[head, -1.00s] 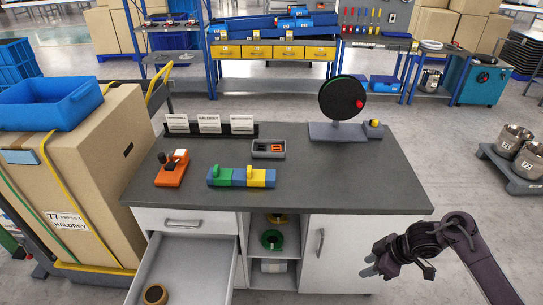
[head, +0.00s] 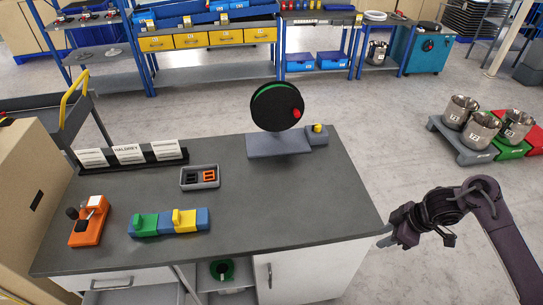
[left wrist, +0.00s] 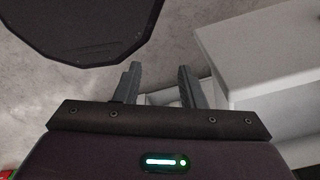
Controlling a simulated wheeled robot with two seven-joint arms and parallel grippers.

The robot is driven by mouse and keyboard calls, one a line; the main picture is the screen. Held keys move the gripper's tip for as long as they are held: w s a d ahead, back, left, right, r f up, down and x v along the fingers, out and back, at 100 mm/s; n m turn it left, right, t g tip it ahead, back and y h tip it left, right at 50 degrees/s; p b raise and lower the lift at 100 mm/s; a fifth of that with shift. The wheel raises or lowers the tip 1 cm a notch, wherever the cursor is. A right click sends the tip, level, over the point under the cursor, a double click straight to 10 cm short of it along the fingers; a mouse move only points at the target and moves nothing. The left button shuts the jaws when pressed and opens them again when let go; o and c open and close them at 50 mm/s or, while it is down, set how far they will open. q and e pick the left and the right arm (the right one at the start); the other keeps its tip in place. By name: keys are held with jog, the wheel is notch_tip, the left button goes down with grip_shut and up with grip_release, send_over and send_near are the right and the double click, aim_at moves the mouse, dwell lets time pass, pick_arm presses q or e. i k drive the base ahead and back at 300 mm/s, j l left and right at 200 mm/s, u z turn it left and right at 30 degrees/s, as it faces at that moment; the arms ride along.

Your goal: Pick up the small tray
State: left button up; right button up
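The small grey tray (head: 200,186) lies on the dark worktop (head: 300,215), left of its middle. It holds a black piece and an orange piece in two compartments. My right gripper (head: 384,241) is beside the worktop's right front edge, well away from the tray. It looks open and empty, though its fingers are small in the head view. My left gripper is out of the head view. In the left wrist view my left gripper (left wrist: 158,86) is open, with nothing between its fingers. The tray is not in that view.
Around the tray are a label stand (head: 130,155), a reel on a grey base (head: 277,145), blue, green and yellow blocks (head: 168,223) and an orange device (head: 90,221). The front right worktop is clear. A cardboard box (head: 25,190) stands at left.

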aim_at(199, 169)
jog(key=i+j, duration=0.35)
jog(key=j, duration=0.15)
jog(key=i+j+u, duration=0.15)
jog(key=u, duration=0.25)
jog(key=i+j+u, duration=0.1)
jog(key=u, duration=0.35)
jog(key=i+u, duration=0.4)
jog(key=k, duration=0.1)
